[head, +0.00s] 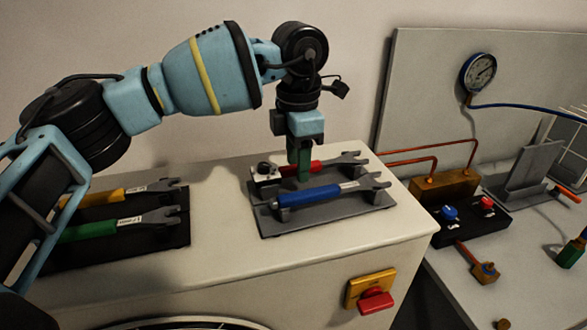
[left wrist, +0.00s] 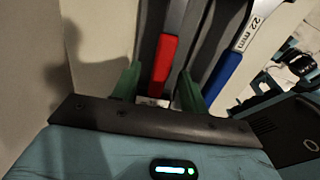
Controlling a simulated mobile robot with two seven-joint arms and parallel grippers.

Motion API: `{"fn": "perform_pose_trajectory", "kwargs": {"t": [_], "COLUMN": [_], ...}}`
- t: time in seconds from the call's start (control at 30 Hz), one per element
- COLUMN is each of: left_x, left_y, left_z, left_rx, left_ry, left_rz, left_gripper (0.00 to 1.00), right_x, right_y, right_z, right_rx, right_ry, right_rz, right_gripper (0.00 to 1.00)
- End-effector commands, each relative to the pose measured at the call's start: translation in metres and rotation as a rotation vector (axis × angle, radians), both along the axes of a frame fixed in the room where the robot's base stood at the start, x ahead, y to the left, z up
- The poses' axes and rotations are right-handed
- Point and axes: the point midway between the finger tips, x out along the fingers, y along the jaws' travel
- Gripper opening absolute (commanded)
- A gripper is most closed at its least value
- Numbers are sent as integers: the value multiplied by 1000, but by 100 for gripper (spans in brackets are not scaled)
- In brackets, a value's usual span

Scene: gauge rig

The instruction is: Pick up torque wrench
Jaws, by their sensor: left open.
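Two open-ended wrenches lie side by side on a grey holder (head: 345,208) on the white cabinet. The rear one has a red handle (head: 323,166); the front one has a blue handle (head: 300,195). I cannot tell from markings which is the torque wrench. My left gripper (head: 303,176) points down over the red handle, its green fingers apart. In the left wrist view the open fingers (left wrist: 160,84) stand either side of the red handle's end (left wrist: 161,62). The blue handle (left wrist: 224,78), by a "22 mm" label, lies just outside the right finger. My right gripper is not in view.
A dark holder (head: 165,232) at left carries yellow (head: 95,197) and green (head: 90,230) wrenches, beneath my left arm. A red rotary switch (head: 373,300) sticks out of the cabinet front.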

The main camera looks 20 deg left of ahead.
Motion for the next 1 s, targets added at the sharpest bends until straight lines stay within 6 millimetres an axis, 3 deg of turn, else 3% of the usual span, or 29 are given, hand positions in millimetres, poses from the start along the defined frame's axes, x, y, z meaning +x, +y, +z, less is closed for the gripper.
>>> {"fn": "perform_pose_trajectory", "kwargs": {"t": [0.1, 0.43, 1.0], "left_x": [0, 0, 0], "left_y": [0, 0, 0], "left_z": [0, 0, 9], "left_rx": [1, 1, 0], "left_ry": [1, 1, -1], "left_rz": [0, 0, 1], "left_gripper": [42, 0, 0], "right_x": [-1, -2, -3], "right_y": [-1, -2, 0], "right_z": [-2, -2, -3], "right_rx": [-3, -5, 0], "right_ry": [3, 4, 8], "right_rz": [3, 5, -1], "right_gripper": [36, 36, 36]}}
